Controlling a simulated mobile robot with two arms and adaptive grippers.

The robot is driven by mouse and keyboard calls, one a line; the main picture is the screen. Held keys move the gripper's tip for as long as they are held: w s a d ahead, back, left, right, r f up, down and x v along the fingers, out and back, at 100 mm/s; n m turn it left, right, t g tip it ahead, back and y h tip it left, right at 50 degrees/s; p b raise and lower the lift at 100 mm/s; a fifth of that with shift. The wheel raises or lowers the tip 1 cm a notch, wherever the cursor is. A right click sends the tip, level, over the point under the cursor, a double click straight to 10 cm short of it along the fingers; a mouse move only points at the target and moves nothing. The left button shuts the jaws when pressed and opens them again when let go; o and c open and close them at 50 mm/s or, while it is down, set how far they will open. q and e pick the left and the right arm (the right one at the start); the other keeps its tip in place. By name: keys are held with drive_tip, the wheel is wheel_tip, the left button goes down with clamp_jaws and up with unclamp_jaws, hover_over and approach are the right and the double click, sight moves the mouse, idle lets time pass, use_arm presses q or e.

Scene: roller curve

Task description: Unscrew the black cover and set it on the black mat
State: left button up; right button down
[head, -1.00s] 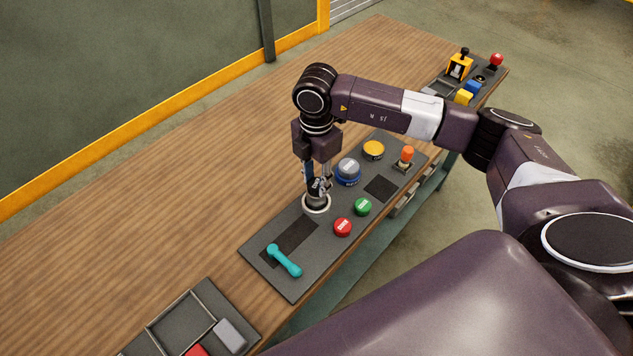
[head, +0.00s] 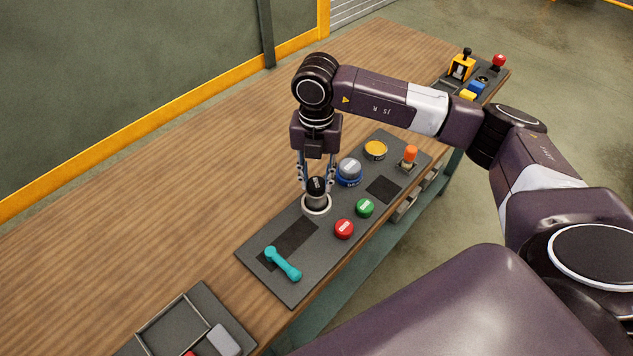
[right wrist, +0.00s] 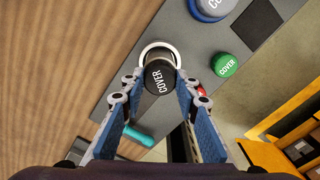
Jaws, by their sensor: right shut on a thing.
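The black cover (head: 317,187), with a white "COVER" label on top, stands upright at the white-ringed round mount on the grey panel (head: 330,238). My right gripper (head: 316,180) points down from above, with one finger on each side of the cover and shut on it. The right wrist view shows the cover (right wrist: 160,77) between the fingertips. My left gripper is not in view.
Near the cover are a red cap (head: 344,229), a green cap (head: 365,207), a blue-ringed grey cap (head: 349,171), a yellow cap (head: 375,150) and an orange knob (head: 410,154). A teal handle (head: 283,264) lies at the panel's near end. Bare wood (head: 200,190) is free at left.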

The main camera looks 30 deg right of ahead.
drive_tip(key=shift+f+n+b, duration=0.2)
drive_tip(key=shift+n+b, duration=0.35)
drive_tip(key=shift+n, duration=0.55)
drive_tip(key=shift+r+n, duration=0.15)
drive_tip(key=shift+n, duration=0.55)
drive_tip(key=shift+f+n+b, duration=0.25)
drive_tip(key=shift+n+b, duration=0.65)
drive_tip(key=shift+n, duration=0.1)
drive_tip(key=n+b, duration=0.2)
drive_tip(key=n, duration=0.1)
drive_tip(key=shift+s, duration=0.1)
drive_tip(key=shift+r+n, duration=0.15)
drive_tip(key=shift+n, duration=1.05)
